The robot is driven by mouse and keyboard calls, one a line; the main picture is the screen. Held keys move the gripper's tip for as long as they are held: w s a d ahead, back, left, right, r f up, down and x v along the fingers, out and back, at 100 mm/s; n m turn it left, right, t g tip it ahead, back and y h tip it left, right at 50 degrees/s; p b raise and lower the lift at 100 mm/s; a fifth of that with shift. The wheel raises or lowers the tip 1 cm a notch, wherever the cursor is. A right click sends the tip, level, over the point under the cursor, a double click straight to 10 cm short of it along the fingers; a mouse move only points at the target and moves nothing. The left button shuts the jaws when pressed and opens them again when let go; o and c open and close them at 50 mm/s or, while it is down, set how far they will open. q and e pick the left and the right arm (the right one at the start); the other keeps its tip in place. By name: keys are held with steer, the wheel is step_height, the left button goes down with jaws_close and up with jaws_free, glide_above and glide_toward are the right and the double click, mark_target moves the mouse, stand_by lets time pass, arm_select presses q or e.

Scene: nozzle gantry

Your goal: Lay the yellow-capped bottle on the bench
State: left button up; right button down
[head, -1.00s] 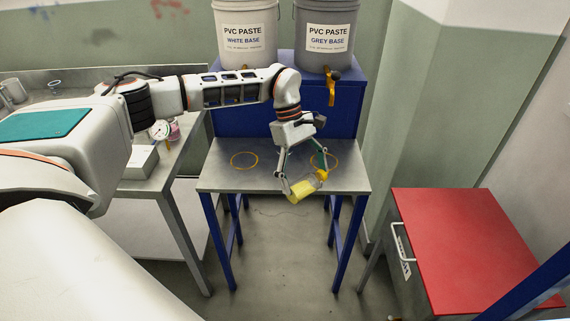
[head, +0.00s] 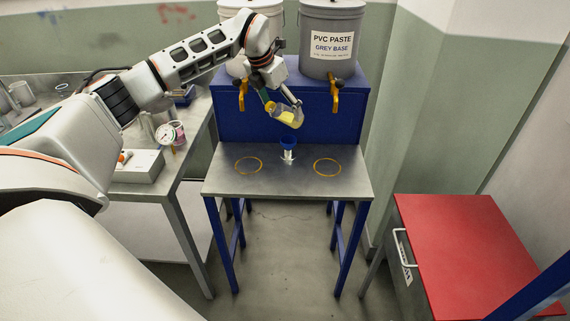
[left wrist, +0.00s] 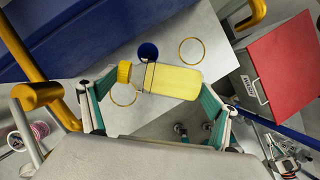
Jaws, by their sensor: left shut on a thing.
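The yellow-capped bottle (head: 289,117), clear with yellow contents, is in my left gripper (head: 284,108), lying tilted in the air above the back of the bench. The bench (head: 225,182) has a grey top, blue legs and two yellow rings. In the left wrist view the bottle (left wrist: 172,81) lies crosswise between the teal finger pads, its yellow cap (left wrist: 124,72) toward the left finger and its base toward the right finger. My left gripper (left wrist: 158,92) is shut on it. My right gripper is not in view.
A small blue cup (head: 288,144) on a white support stands at the bench's back middle. Yellow taps (head: 335,98) hang from the grey bucket (head: 331,58) and its neighbour on the blue shelf behind. A red-topped cabinet (head: 470,245) stands right. The bench's front is clear.

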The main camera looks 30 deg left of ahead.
arm_select(q)
step_height(320, 180, down, 19)
steer(key=shift+r, duration=0.15)
stand_by(0.4)
steer(key=shift+f+b, duration=0.2)
steer(key=shift+b, duration=0.1)
steer(key=o, duration=1)
steer(key=shift+r, duration=0.1)
